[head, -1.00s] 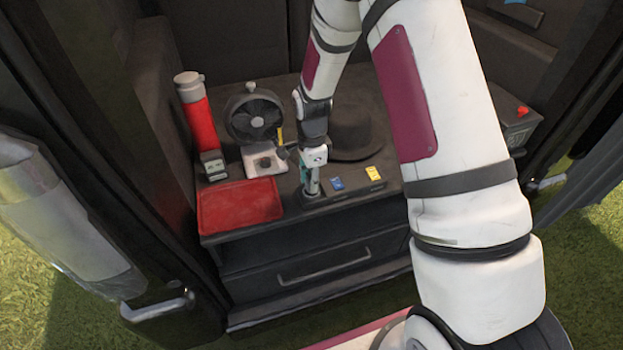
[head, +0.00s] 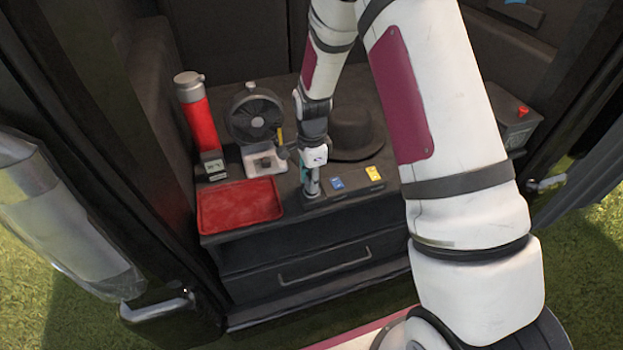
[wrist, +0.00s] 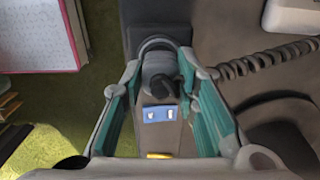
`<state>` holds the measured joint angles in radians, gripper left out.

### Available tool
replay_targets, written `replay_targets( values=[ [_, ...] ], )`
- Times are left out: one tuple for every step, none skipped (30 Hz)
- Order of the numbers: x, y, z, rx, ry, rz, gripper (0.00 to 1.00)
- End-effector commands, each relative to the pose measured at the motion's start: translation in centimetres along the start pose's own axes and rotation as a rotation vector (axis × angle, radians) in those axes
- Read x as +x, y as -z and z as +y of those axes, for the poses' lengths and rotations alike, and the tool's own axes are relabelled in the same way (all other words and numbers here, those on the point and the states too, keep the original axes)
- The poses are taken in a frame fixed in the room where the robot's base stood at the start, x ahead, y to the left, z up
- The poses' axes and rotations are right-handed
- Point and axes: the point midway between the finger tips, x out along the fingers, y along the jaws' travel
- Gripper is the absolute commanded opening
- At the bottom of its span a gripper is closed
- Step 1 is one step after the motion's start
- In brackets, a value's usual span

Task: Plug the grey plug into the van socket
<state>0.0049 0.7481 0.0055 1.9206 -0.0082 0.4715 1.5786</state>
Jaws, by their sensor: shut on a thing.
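The socket strip (head: 357,187) lies along the front edge of the black cabinet top, with a blue socket (head: 336,183) and a yellow socket (head: 373,173). My gripper (head: 311,187) points down at the strip's left end. In the wrist view its teal-padded fingers are around the dark grey plug (wrist: 158,66), shut on it. A coiled cord (wrist: 265,60) runs off to the right. The blue socket (wrist: 160,112) and yellow socket (wrist: 160,155) show beside the plug, uncovered. The plug hides what is beneath it, so I cannot tell whether it is seated.
A red tray (head: 240,206) lies left of my gripper. Behind stand a red flask (head: 196,118), a fan (head: 255,117), a white device (head: 264,160) and a black hat (head: 353,132). A dark box with a red knob (head: 519,122) is at the right. The van doorway frames both sides.

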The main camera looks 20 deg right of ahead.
Motion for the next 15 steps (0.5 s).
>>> replay_targets(
  values=[
    [0.02,-0.01,0.00,0.000,0.000,0.000,0.03],
    [0.04,-0.01,-0.01,0.000,0.000,0.000,0.03],
    [0.09,-0.02,-0.01,0.000,0.000,0.000,0.03],
    [0.13,-0.02,-0.01,-0.001,0.000,0.000,0.03],
    [0.18,-0.02,-0.01,-0.001,0.000,0.000,0.03],
    [0.25,-0.02,-0.01,-0.001,0.000,0.000,0.03],
    [0.31,-0.02,-0.01,-0.001,0.000,0.000,0.03],
    [0.37,-0.02,-0.01,-0.001,0.000,0.000,0.03],
    [0.44,-0.03,-0.01,-0.001,0.000,0.000,0.03],
    [0.50,-0.03,-0.01,-0.001,0.000,0.000,0.03],
    [0.55,-0.03,-0.01,-0.001,0.000,0.000,0.03],
    [0.63,-0.03,-0.01,-0.001,0.000,0.000,0.03],
    [0.68,-0.04,-0.01,-0.001,0.000,0.000,0.03],
    [0.74,-0.04,-0.01,-0.001,0.000,0.000,0.03],
    [0.81,-0.04,0.00,-0.001,-0.001,0.000,0.03]
  ],
)
